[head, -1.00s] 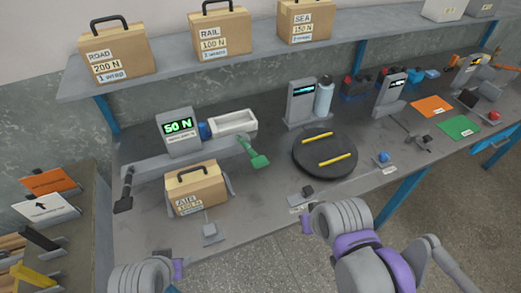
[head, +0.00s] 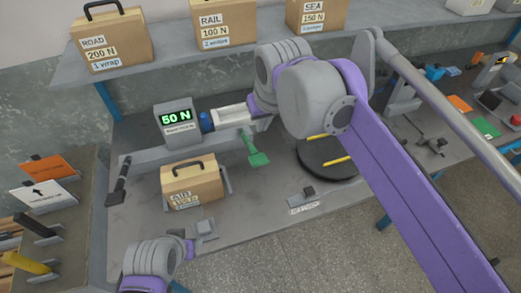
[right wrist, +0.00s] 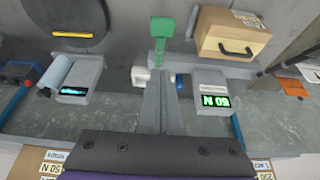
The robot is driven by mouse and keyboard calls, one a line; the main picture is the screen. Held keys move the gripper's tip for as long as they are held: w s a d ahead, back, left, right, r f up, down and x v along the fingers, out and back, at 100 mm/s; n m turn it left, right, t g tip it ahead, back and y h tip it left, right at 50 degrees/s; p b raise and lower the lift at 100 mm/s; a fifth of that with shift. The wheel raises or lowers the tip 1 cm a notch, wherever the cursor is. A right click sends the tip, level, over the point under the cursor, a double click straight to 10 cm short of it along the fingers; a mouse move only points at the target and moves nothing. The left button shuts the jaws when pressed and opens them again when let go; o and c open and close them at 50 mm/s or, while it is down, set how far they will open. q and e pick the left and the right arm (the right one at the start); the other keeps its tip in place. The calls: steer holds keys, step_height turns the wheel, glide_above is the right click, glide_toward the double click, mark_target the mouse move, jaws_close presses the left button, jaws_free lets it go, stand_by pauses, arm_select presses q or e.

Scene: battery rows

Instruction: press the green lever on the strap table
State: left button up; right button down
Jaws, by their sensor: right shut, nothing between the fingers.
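The green lever (head: 257,157) sticks out from the front of the strap machine, beside its white trough (head: 233,113). The lever also shows in the right wrist view (right wrist: 162,27), with its broad end at the top. My right gripper (head: 258,124) is over the right end of the trough, just behind the lever, partly hidden by my wrist. In the right wrist view its fingers (right wrist: 161,82) are shut and empty, pointing toward the lever; contact cannot be told. My left gripper (head: 188,248) is low at the front, its jaws unclear.
The display (head: 178,119) reads 50 N. A cardboard case (head: 192,185) sits in front of the machine. A black turntable (head: 330,165) with yellow bars is right of the lever, partly behind my right arm. More cases (head: 108,40) stand on the shelf above.

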steer(key=x, duration=1)
steer(key=shift+w+f+b, duration=0.15)
steer(key=shift+f+b, duration=0.1)
steer(key=shift+b, duration=0.1)
steer(key=shift+s+d+f, duration=0.1)
steer(key=shift+s+f, duration=0.2)
steer(key=shift+f, duration=0.25)
steer(key=shift+s+d+f, duration=0.1)
steer(key=shift+s+f, duration=0.15)
steer(key=shift+f, duration=0.25)
steer(key=shift+s+f, duration=0.3)
steer(key=shift+f, duration=0.25)
